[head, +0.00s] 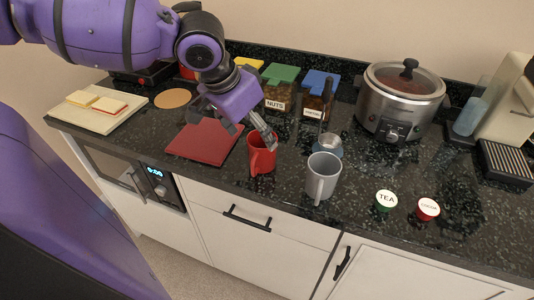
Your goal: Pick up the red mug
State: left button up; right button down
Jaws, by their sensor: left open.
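The red mug (263,160) stands upright on the dark counter, with its handle turned toward the front. My left gripper (254,136) reaches in from the upper left and is open just above the mug. One finger lies across the mug's rim in the picture and hides part of it; the other is to the left. I cannot tell whether the finger touches the mug. My right gripper is not in view.
A grey mug (322,177) stands close to the right. A dark red board (205,141) lies to the left. Behind are labelled jars (281,93) and a slow cooker (400,98).

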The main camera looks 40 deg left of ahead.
aim_at(261, 144)
pick_arm(q)
jog(key=f, duration=0.1)
jog(key=f+b, duration=0.1)
jog(key=shift+w+d+f, duration=0.1)
jog(key=shift+d+f, duration=0.1)
jog(key=shift+f, duration=0.2)
jog(key=shift+b+x, duration=0.8)
jog(key=shift+x, duration=0.4)
jog(key=shift+w+f, duration=0.2)
jog(key=shift+r, duration=0.1)
jog(key=c, duration=1.5)
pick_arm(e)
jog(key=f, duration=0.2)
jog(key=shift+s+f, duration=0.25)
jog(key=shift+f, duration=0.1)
pick_arm(q)
jog(key=shift+r, duration=0.15)
